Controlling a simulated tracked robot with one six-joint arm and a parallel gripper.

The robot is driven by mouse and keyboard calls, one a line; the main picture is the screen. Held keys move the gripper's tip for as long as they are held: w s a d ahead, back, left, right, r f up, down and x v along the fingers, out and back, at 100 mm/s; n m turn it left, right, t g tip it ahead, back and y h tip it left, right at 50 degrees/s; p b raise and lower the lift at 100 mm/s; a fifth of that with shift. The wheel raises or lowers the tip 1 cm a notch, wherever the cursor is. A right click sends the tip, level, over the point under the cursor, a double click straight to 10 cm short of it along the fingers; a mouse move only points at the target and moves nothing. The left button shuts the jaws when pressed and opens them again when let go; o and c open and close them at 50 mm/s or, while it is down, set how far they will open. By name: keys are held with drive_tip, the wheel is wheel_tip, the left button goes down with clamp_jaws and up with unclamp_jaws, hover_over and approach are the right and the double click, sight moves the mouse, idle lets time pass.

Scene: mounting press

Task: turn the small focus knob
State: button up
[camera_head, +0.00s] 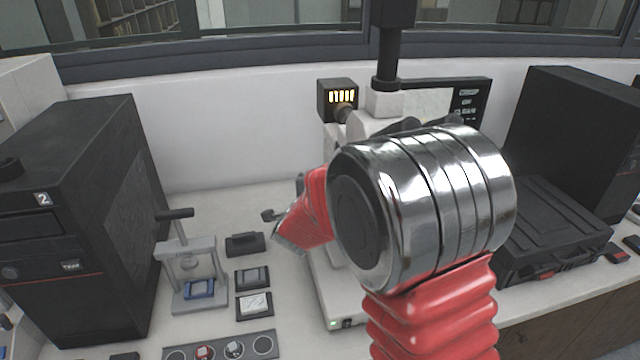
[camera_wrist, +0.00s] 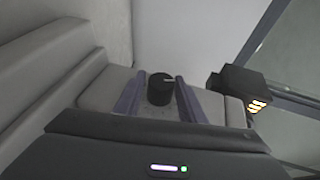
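In the wrist view a small black round knob (camera_wrist: 160,90) with a pale mark on its rim stands out from the pale side of the microscope (camera_wrist: 105,92). My gripper (camera_wrist: 158,96) is open, with one finger on the left of the knob and one on the right. A gap shows on each side, so the fingers do not appear to touch it. How deep the knob sits between them is hard to tell. In the head view my arm covers much of the microscope (camera_head: 345,300); the knob and fingertips cannot be made out there.
The microscope's black lamp box (camera_wrist: 240,88) with lit yellow slots is close to the right of my gripper in the wrist view. In the head view a small hand press (camera_head: 190,262) and a large black machine (camera_head: 75,220) stand left. A black case (camera_head: 550,235) lies right.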

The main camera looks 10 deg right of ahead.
drive_tip(key=shift+c, duration=0.3)
drive_tip(key=c, duration=0.6)
drive_tip(key=shift+d, duration=0.3)
drive_tip(key=shift+c, duration=0.6)
drive_tip(key=shift+a+f, duration=0.1)
drive_tip(key=shift+a, duration=0.15)
drive_tip(key=shift+a+f+n+g+y, duration=0.15)
drive_tip(key=shift+n+g+y, duration=0.15)
drive_tip(key=shift+g, duration=0.8)
drive_tip(key=shift+a+n+g+y, duration=0.15)
drive_tip(key=shift+n+g, duration=0.25)
drive_tip(key=shift+g, duration=0.7)
drive_tip(key=shift+d+n+g+y, duration=0.1)
drive_tip(key=shift+n+g+y, duration=0.3)
drive_tip(key=shift+g, duration=1.6)
drive_tip(key=shift+n+g, duration=0.5)
drive_tip(key=shift+g, duration=1.5)
drive_tip(key=shift+s, duration=0.1)
